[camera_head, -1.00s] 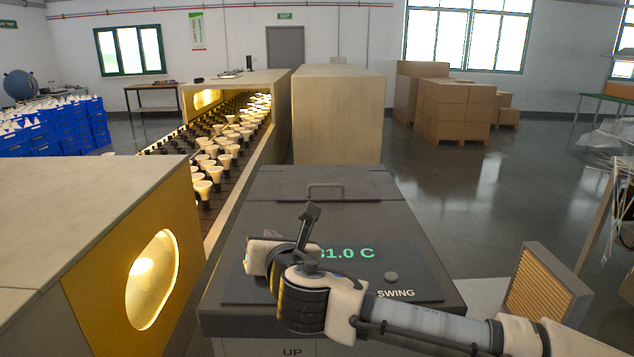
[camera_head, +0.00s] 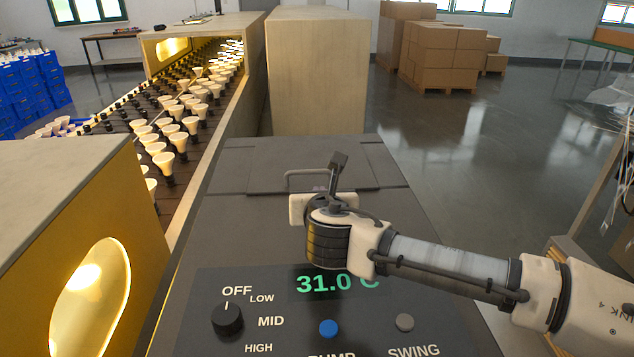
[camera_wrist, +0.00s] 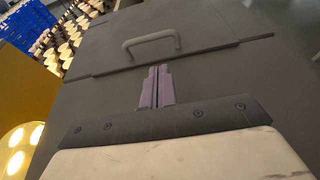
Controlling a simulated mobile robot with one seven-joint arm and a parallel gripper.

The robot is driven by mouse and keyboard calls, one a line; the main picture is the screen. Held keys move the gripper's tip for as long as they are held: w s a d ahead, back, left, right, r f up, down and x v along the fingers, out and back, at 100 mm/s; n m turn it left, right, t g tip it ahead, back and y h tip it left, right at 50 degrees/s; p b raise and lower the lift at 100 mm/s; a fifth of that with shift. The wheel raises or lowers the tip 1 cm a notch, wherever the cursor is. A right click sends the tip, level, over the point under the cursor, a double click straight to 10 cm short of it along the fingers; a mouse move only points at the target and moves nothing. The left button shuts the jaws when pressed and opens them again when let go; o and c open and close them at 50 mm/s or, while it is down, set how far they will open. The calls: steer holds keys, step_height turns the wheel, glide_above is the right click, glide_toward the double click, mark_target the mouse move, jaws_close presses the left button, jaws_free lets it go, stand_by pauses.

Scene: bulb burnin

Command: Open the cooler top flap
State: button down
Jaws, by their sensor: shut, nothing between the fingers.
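The cooler (camera_head: 240,225) is the dark grey box in front of me, with a control panel on its top. Its top flap (camera_head: 270,160) lies flat and closed at the far end, with a grey bar handle (camera_head: 300,174) on it. In the wrist view the handle (camera_wrist: 150,41) stands ahead of the fingers, and the flap (camera_wrist: 205,48) shows a seam at its near edge. My gripper (camera_wrist: 155,88) is shut and empty, its purple fingertips just short of the seam and apart from the handle. In the head view my wrist hides most of the gripper (camera_head: 320,189) and part of the handle.
The panel has a knob (camera_head: 227,319), a blue button (camera_head: 328,328), a grey button (camera_head: 404,322) and a 31.0 C display. A conveyor of bulbs (camera_head: 165,145) runs on the left beside a yellow-faced housing (camera_head: 95,290). Cardboard boxes (camera_head: 440,55) stand behind on open floor.

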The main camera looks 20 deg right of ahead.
mark_target(316, 183)
steer(key=p+x, duration=0.2)
steer(key=x, duration=0.7)
steer(key=shift+a, duration=0.1)
steer(key=shift+r, duration=0.1)
